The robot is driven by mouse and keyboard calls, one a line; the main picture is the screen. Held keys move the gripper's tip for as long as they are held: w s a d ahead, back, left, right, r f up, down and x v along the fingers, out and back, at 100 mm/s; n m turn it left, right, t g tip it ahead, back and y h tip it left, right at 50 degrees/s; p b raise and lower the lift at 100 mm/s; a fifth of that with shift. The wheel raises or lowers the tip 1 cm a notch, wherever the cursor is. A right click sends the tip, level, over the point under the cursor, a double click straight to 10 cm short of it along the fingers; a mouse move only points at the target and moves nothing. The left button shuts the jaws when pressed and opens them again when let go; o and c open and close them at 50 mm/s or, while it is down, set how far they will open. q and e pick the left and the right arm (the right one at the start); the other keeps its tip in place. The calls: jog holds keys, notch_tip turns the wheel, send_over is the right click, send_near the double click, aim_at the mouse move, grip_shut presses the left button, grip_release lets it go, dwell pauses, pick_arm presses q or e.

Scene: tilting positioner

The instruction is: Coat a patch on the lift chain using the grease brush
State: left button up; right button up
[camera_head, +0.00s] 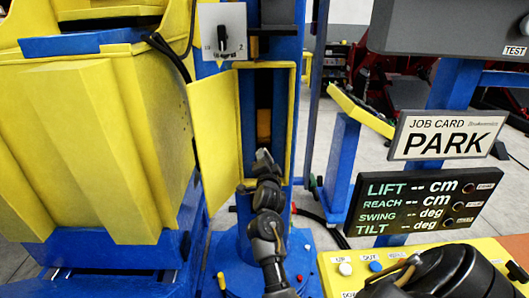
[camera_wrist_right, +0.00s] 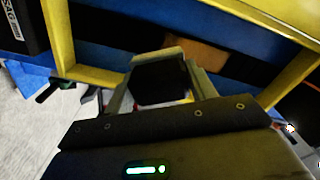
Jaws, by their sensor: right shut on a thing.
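My right gripper (camera_head: 265,158) reaches up to the open yellow-framed cabinet (camera_head: 292,120) on the blue column. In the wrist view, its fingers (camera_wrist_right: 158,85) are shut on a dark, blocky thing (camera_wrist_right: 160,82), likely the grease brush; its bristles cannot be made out. A dark vertical strip (camera_head: 264,88) inside the cabinet is likely the lift chain. An orange-brown patch (camera_head: 264,125) shows on it just above the gripper, and also beyond the fingers in the wrist view (camera_wrist_right: 196,57). I cannot tell whether the held thing touches it. My left gripper is not in view.
The cabinet's yellow door (camera_head: 214,125) stands open to the left. A large yellow body (camera_head: 90,130) fills the left side. At right are a PARK job card sign (camera_head: 447,136), a dark readout board (camera_head: 420,203) and a yellow button panel (camera_head: 345,262).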

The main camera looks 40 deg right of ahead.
aim_at(264, 134)
dwell(0.4)
jog(key=shift+b+x, duration=1.45)
jog(key=shift+x, duration=1.9)
jog(key=shift+b+x, duration=0.6)
jog(key=shift+x, duration=0.55)
jog(key=shift+r, duration=0.1)
notch_tip(264, 134, up, 4)
jog(key=p, duration=0.3)
jog(key=shift+s, duration=0.15)
